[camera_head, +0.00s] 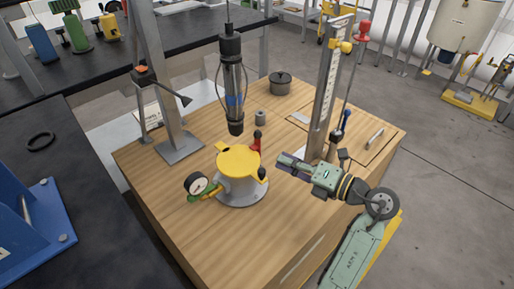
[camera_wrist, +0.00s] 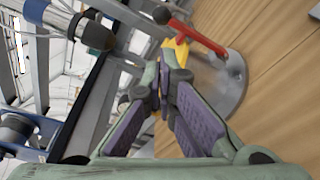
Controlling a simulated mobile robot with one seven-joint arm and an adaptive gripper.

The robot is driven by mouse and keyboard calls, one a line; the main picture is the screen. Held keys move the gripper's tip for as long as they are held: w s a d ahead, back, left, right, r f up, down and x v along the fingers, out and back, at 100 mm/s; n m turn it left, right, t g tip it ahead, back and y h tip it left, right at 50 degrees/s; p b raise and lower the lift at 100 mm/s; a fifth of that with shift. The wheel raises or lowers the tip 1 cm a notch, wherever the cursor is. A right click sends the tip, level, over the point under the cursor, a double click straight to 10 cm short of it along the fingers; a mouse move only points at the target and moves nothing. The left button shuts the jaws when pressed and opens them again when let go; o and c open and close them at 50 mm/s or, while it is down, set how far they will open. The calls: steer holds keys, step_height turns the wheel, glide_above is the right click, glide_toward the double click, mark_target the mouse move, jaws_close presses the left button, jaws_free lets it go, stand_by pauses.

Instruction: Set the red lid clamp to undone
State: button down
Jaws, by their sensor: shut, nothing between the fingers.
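The red lid clamp (camera_head: 255,145) stands at the back right rim of the yellow lid (camera_head: 238,160), with its black-knobbed end raised. The lid sits on a grey round vessel (camera_head: 241,188). In the wrist view the red clamp (camera_wrist: 198,36) slants across the top, its dark knob at the upper left. Part of the yellow lid (camera_wrist: 181,53) shows behind my fingertips. My gripper (camera_head: 281,159) is to the right of the vessel, fingers pointing toward it. Its fingertips (camera_wrist: 164,72) are shut, empty and apart from the clamp in the picture.
A pressure gauge (camera_head: 197,184) sticks out left of the vessel. A caged hanging device (camera_head: 232,85) is above and behind it. A tall scaled post (camera_head: 328,90) stands behind my gripper. A small grey cylinder (camera_head: 260,117) and dark pot (camera_head: 280,83) stand behind. The front wooden top is clear.

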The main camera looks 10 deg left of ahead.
mark_target(255, 156)
steer(key=p+x, duration=0.2)
steer(key=x, duration=0.8)
